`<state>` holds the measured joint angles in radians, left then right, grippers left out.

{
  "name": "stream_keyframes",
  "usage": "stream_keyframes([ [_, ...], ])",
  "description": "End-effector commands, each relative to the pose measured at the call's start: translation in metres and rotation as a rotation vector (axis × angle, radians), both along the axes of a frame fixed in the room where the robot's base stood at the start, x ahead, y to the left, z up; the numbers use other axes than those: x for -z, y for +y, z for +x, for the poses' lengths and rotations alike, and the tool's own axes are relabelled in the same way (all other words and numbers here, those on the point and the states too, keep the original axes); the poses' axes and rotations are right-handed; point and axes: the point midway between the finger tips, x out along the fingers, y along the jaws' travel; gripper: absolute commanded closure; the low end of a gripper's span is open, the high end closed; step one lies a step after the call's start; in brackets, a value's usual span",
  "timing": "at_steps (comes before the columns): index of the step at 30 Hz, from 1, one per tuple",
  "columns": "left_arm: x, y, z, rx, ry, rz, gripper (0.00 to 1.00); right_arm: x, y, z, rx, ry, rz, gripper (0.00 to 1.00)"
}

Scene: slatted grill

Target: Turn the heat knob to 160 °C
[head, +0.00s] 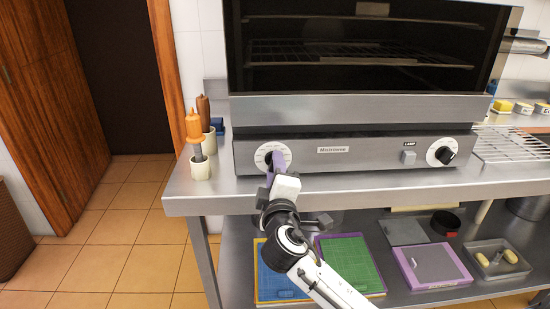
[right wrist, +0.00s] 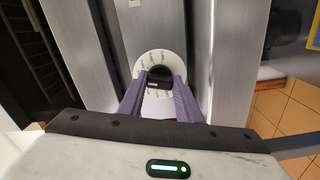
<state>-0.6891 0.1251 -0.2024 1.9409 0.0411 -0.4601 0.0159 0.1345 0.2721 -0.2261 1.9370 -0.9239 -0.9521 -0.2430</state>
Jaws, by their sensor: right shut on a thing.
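The left knob of the grill's front panel is black on a round white dial (head: 263,151). In the head view my right gripper (head: 277,163) covers most of it. In the right wrist view the black knob (right wrist: 160,76) sits between the two purple fingers of my right gripper (right wrist: 160,92), which are shut on its sides. The dial's printed marks ring the knob, but they are too small to read, so I cannot tell the setting. My left gripper is not in view.
The grill (head: 350,140) stands on a steel table (head: 400,188). A second black knob (head: 446,155) is at the panel's right, beside a switch (head: 408,157) under a LAMP label. Cutting boards (head: 348,262) lie on the lower shelf.

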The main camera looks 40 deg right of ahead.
Motion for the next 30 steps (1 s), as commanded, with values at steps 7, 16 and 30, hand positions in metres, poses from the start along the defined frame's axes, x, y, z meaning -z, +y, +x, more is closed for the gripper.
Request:
stream_keyframes([
  [7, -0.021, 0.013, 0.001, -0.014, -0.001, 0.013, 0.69, -0.004, 0.0, 0.0, 0.0, 0.122, -0.191, 0.91],
  [16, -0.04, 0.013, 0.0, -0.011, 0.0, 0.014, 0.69, -0.003, 0.0, 0.0, -0.001, 0.226, -0.366, 0.91],
  [30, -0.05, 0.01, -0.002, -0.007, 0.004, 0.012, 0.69, 0.0, 0.0, 0.0, -0.001, 0.286, -0.463, 0.91],
])
